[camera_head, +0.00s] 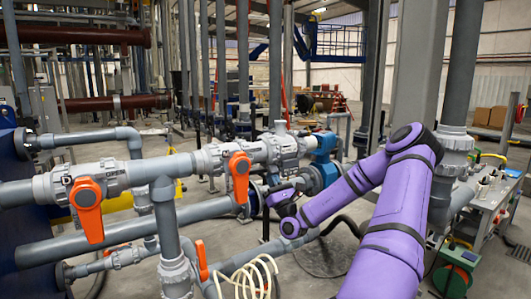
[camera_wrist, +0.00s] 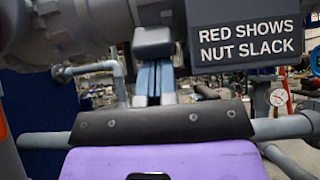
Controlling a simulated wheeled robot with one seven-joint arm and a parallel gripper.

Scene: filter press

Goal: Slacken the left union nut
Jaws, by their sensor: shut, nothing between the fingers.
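A grey pipe with ribbed grey union nuts and orange-handled valves crosses the left half of the head view. Past the right orange handle a grey union fitting (camera_head: 278,148) meets a blue part. In the wrist view a ribbed grey nut (camera_wrist: 62,25) fills the upper left, with more fitting to its right; I cannot tell for sure which nut is the left one. My gripper (camera_wrist: 153,45) is shut and empty, its tips just below the fitting; contact is unclear. In the head view my gripper (camera_head: 280,187) is small, below the fitting.
A dark sign (camera_wrist: 245,35) reading "RED SHOWS NUT SLACK" hangs right of my fingertips. Orange handles (camera_head: 87,205) and (camera_head: 239,176) hang below the pipe. Lower grey pipes (camera_head: 120,230) run beneath. A side table (camera_head: 490,195) stands at the right.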

